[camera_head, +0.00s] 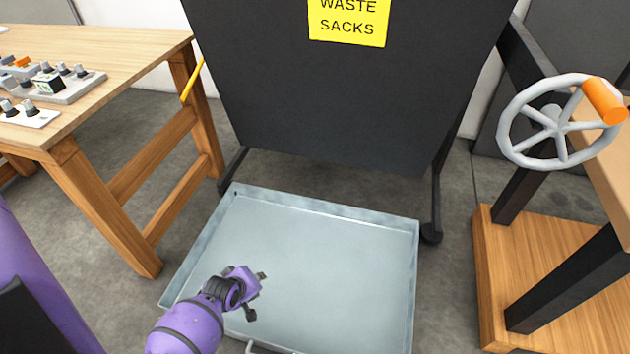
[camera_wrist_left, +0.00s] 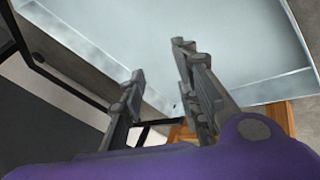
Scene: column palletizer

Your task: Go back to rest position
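My left gripper (camera_head: 257,295) is low in the head view, above the grey metal tray (camera_head: 330,204), with its arm coming in from the bottom left. Its two fingers are spread apart in the left wrist view (camera_wrist_left: 159,62), with nothing between them. The tray floor (camera_wrist_left: 240,45) shows beyond the fingers there, and I see nothing lying in it. How far the gripper is above the tray is hard to tell. My right gripper is not in view.
A dark panel with a yellow waste sacks sign (camera_head: 348,20) stands behind the tray. A wooden table (camera_head: 130,60) with control parts is at left. A grey handwheel (camera_head: 550,130) with an orange handle and a wooden-based stand (camera_head: 545,260) are at right.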

